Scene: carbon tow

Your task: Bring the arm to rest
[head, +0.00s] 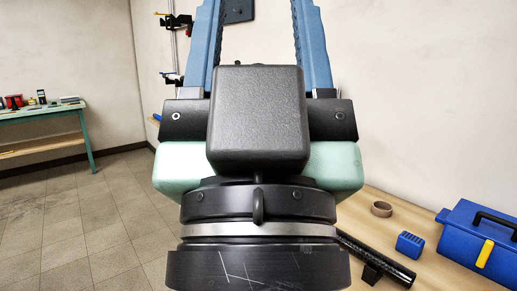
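My gripper (258,20) fills the middle of the head view, seen from behind its wrist. Its two blue fingers stand wide apart and run up past the top edge, so their tips are out of the frame. Only wall and a dark wall fitting show between the visible parts of the fingers, with nothing held there. The black housing and pale green body of the gripper hide what is directly behind them.
A wooden bench (400,240) lies at the right. On it are a blue toolbox (461,238), a small blue block (410,245), a brown tape roll (381,209) and a black tube (385,262). A green-edged table (45,115) stands far left; tiled floor (90,210) there is clear.

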